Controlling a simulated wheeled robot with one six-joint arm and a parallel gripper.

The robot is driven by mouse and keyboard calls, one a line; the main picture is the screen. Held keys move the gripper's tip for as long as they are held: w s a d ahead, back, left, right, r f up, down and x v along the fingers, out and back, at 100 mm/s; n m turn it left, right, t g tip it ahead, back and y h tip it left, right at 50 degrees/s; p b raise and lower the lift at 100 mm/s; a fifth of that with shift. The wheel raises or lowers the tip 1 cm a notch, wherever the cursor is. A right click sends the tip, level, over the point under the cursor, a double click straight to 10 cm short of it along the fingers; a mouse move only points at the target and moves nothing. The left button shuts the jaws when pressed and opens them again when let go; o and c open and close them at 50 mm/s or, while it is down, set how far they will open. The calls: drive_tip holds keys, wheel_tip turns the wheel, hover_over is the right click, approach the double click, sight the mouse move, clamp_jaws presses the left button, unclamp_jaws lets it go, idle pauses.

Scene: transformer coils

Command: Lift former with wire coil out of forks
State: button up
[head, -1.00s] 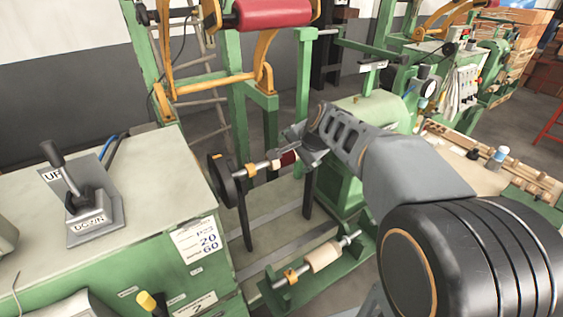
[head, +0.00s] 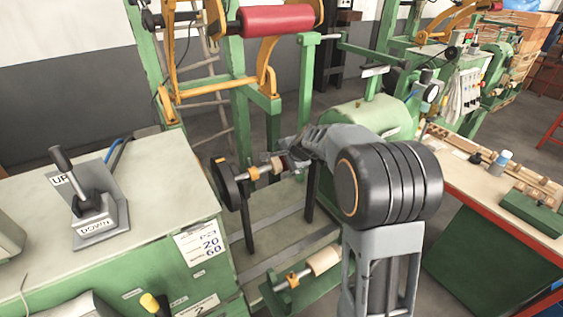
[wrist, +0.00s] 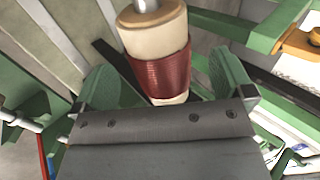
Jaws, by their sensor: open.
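A pale former with a red-brown wire coil (wrist: 160,75) wound round it fills the upper middle of the wrist view. A metal shaft (wrist: 146,5) enters its upper end. In the head view the coil (head: 284,163) is small and partly hidden by my gripper (head: 294,152), at the right part of a shaft beside a black wheel (head: 228,181). Dark upright posts (head: 248,222), perhaps the forks, stand below this shaft. In the wrist view my gripper (wrist: 166,72) is open, its green-padded fingers on either side of the coil. I cannot tell if they touch it.
A second pale former (head: 323,260) lies on a low green stand. A green cabinet (head: 150,190) with an UP/DOWN lever (head: 82,190) stands at left. A red roller (head: 276,20) in a green frame is behind. A red-edged workbench (head: 490,190) is at right.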

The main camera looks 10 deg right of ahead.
sight(283, 160)
drive_tip(key=shift+x, duration=1.7)
drive_tip(key=shift+c, duration=0.3)
drive_tip(key=c, duration=1.3)
drive_tip(key=shift+r, duration=0.15)
drive_tip(key=shift+c, duration=0.4)
